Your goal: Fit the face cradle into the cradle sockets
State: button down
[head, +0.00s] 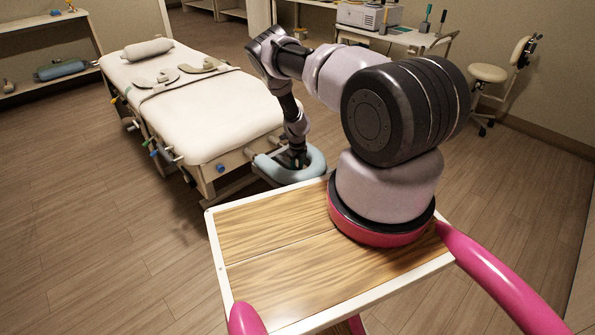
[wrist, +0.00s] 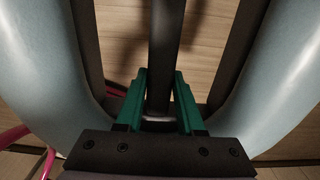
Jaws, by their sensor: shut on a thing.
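The face cradle (head: 281,175) is a light blue, padded U-shaped ring at the near right corner of the massage table's end. My gripper (head: 297,160) reaches down into the ring and is shut on the cradle's dark central bar. In the wrist view, the green fingers of my gripper (wrist: 160,78) close on both sides of that bar (wrist: 165,40), with the blue padding (wrist: 40,60) to left and right. The cradle sockets are too small or hidden to make out at the end of the massage table (head: 190,85). I cannot tell whether the cradle touches the table end.
The table carries a rolled bolster (head: 148,49) and flat pads (head: 205,65). Knobs and pegs stick out along its left side. Shelves (head: 45,85) stand at left, a work trolley (head: 395,35) and a stool (head: 488,73) at back right. Floor is clear left of the table.

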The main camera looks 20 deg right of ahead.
grip_release()
dwell(0.5)
jog(key=shift+r, duration=0.15)
dwell(0.4)
jog(key=shift+r, duration=1.65)
notch_tip(320, 180, up, 11)
jog(key=shift+f, duration=0.15)
